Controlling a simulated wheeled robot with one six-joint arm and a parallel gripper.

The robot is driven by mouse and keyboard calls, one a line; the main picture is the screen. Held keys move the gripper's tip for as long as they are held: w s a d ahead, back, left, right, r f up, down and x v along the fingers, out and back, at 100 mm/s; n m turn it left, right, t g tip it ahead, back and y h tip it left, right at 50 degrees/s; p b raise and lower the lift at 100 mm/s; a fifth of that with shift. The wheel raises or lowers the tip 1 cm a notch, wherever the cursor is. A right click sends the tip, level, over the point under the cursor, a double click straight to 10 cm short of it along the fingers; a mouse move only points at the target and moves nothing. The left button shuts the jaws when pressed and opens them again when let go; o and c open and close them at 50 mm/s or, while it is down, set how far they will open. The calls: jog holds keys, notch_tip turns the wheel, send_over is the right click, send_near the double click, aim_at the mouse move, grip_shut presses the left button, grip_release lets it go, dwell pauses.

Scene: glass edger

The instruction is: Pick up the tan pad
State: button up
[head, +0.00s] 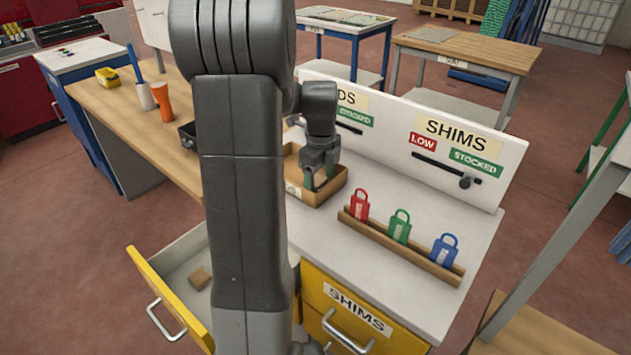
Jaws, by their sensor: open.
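A small tan pad (200,278) lies flat in the open yellow-fronted drawer (171,296) at the lower left, near the drawer's front. My gripper (319,182) points down at the wooden tray (330,192) on the white counter, with its jaws open and its fingertips at or inside the tray. It is well to the right of and above the pad in the drawer. My arm covers the left part of the tray and part of the drawer. I cannot tell whether anything lies between the fingers.
A wooden rack with red (359,206), green (399,227) and blue (445,251) padlocks stands right of the tray. Behind is a sign panel (500,150) with a SHIMS label. The SHIMS drawer (349,308) looks shut. An orange cup (163,102) stands on the left bench.

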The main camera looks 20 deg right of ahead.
jog(key=c, duration=1.1)
jog(key=shift+o, duration=0.2)
